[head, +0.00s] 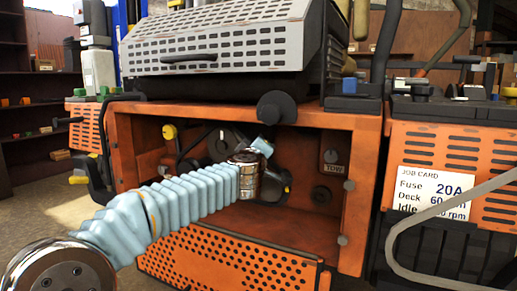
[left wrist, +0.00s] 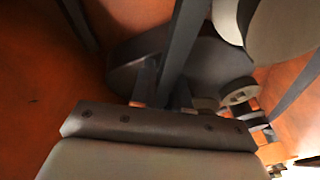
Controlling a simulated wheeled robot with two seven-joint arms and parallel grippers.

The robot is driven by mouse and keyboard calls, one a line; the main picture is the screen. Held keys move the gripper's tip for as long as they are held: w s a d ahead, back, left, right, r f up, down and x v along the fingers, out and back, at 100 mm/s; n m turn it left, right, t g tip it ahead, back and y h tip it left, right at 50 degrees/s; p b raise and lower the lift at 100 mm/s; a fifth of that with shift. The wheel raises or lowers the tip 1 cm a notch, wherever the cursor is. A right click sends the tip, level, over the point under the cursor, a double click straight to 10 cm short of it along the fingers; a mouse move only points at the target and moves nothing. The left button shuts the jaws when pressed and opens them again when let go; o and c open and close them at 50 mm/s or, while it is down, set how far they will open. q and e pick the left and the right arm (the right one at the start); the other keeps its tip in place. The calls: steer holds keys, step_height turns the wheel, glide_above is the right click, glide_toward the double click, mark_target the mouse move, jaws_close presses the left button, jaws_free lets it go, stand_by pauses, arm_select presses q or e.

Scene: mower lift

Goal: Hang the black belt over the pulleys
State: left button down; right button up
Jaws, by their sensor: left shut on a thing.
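The black belt (left wrist: 186,38) shows in the left wrist view as a dark strap running up from between my left fingers. My left gripper (left wrist: 163,92) is shut on it. Behind the strap is a large dark round pulley (left wrist: 125,72). Pale grey discs (left wrist: 285,25) are at the upper right, with a smaller ringed pulley (left wrist: 240,96) below. I cannot tell whether the belt sits on any pulley. In the head view my left arm reaches into the orange bay, and its wrist hides the fingers. A dark round part (head: 220,145) shows behind it. My right gripper is not in view.
The orange mower bay (head: 350,190) has side walls, a top edge and a perforated front panel (head: 225,258) below. A grey slotted cover (head: 215,40) is above. A job card (head: 438,190) is at the right.

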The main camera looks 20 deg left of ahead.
arm_select(q)
steer(key=shift+f, duration=0.1)
steer(key=shift+w+f, duration=0.1)
steer(key=shift+f, duration=0.4)
steer(key=c, duration=1)
jaws_free()
steer(key=shift+c, duration=0.2)
steer(key=shift+d+r, duration=0.1)
